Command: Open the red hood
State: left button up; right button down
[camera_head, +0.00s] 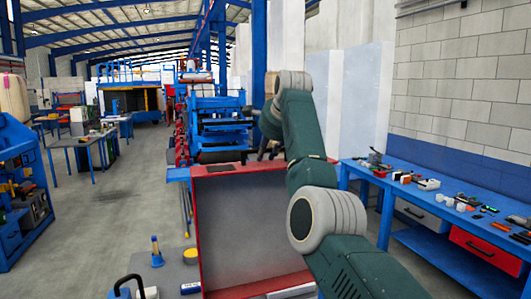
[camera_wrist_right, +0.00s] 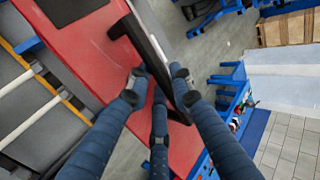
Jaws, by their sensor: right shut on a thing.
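The red hood (camera_head: 198,220) stands tilted up in the middle of the head view, with its grey inner face toward me and a red rim around it. In the right wrist view its red outer face (camera_wrist_right: 85,45) fills the upper left, with a black bar handle (camera_wrist_right: 150,40) on it. My right gripper (camera_wrist_right: 160,78) has its fingers on both sides of this handle and is shut on it. In the head view the right gripper (camera_head: 268,151) is partly hidden behind the hood's top edge and my arm. My left gripper is not in view.
A blue workbench (camera_head: 405,210) with small parts and drawers stands at the right by a block wall. A blue machine (camera_head: 215,125) stands behind the hood. A blue cone-like object (camera_head: 156,252) is at the lower left. The aisle floor (camera_head: 105,210) at left is clear.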

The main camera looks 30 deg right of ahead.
jog(key=shift+r, duration=0.1)
jog(key=c, duration=1.6)
grip_release()
jog(key=shift+s, duration=0.1)
jog(key=shift+c, duration=0.2)
jog(key=v, duration=1.2)
